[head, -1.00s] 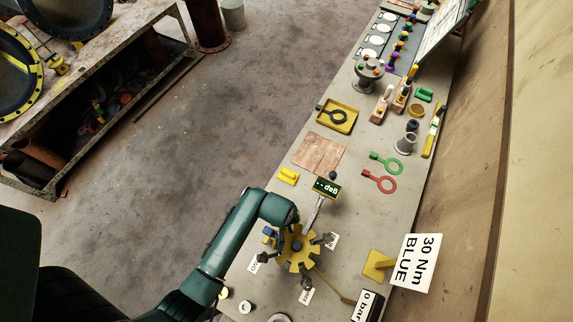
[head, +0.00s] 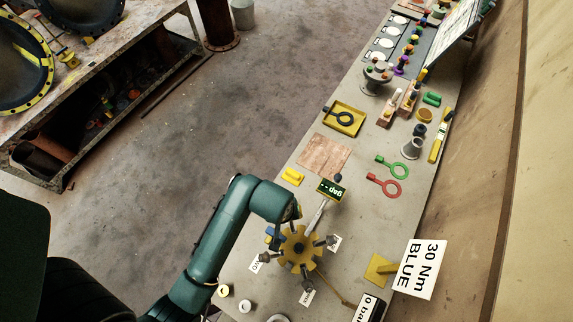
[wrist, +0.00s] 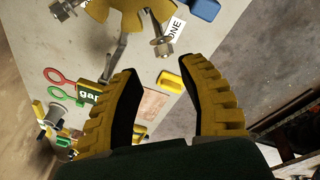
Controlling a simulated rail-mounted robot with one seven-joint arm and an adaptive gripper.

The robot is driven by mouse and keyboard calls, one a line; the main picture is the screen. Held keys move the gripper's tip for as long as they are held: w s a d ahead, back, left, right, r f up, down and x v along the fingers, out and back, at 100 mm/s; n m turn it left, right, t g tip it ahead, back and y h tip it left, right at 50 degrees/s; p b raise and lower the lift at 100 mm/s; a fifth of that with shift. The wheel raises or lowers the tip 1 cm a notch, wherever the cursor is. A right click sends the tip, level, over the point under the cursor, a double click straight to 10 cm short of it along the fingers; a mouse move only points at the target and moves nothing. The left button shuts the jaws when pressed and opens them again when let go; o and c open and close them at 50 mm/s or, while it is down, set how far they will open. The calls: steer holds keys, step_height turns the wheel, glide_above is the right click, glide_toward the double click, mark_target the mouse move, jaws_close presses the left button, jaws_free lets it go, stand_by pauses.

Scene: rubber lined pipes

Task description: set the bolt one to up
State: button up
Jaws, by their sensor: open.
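The yellow notched flange (head: 300,248) stands on the bench, with grey swing bolts around its rim. In the wrist view the flange (wrist: 130,8) is at the top edge. Bolt one (wrist: 161,46) sticks outward from the rim beside a white "ONE" label (wrist: 175,28). Its exact tilt is hard to judge. My arm seems to hide this bolt in the head view. My gripper (wrist: 165,75) is open and empty, with yellow ribbed fingers apart. Bolt one appears beyond the fingertips, between them and slightly above in the picture; nothing touches it.
A yellow block (wrist: 171,80) lies nearby, and a blue part (wrist: 204,9) is right of bolt one. Other bolts (head: 328,240) stick out around the rim. A wooden board (head: 323,155) and coloured rings (head: 386,185) lie farther along the bench.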

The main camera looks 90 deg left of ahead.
steer(key=shift+d+r, duration=0.1)
steer(key=shift+r, duration=0.3)
